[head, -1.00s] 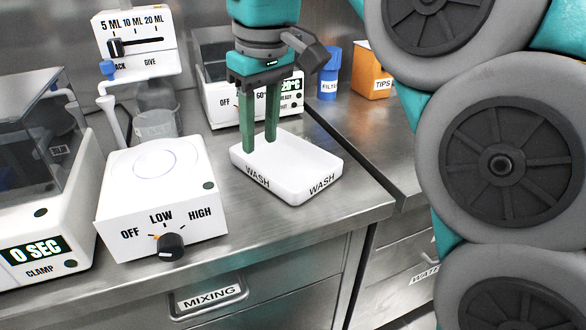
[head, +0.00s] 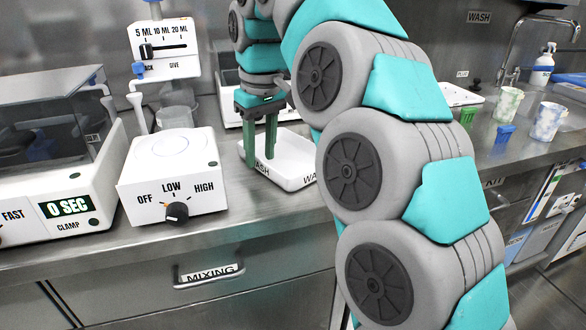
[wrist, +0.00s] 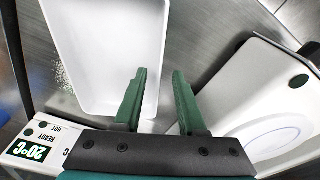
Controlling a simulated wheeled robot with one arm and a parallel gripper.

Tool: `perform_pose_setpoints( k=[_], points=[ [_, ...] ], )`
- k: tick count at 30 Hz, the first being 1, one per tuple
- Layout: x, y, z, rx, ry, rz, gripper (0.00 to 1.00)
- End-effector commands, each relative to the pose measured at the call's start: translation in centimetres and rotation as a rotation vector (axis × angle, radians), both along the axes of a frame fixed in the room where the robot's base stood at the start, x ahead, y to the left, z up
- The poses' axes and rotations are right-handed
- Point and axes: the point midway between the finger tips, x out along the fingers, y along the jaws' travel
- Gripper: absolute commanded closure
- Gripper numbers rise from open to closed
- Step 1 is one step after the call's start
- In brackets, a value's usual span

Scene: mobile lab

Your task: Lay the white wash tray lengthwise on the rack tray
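The white wash tray (head: 292,150) lies flat on the steel counter, to the right of the mixing unit. My arm hides its right end in the head view. In the wrist view the tray (wrist: 100,45) fills the upper left. My gripper's green fingers (wrist: 160,73) are apart there, one over the tray's inside and one outside its side wall. I see no clear contact with the wall. I cannot pick out the rack tray with certainty.
The white mixer with the OFF/LOW/HIGH knob (head: 172,170) stands close left of the tray. A heater with a display (wrist: 38,145) is behind it. Patterned cups (head: 547,121) and a shallow white tray (head: 458,96) stand near the sink at right.

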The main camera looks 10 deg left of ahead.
Motion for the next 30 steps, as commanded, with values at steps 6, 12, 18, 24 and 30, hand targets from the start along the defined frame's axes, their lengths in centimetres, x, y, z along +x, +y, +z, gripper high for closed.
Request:
perform_pose_setpoints(
  k=[6,12,18,24,30],
  points=[
    [0.4,0.55,-1.1,0.002,-0.003,0.001,0.6],
    [0.38,0.51,-1.05,0.002,-0.003,0.0,0.7],
    [0.38,0.5,-1.06,0.001,-0.002,0.0,0.93],
    [0.38,0.5,-1.06,0.001,-0.002,0.0,1.0],
    [0.38,0.5,-1.06,0.001,-0.002,0.0,1.0]
  ],
)
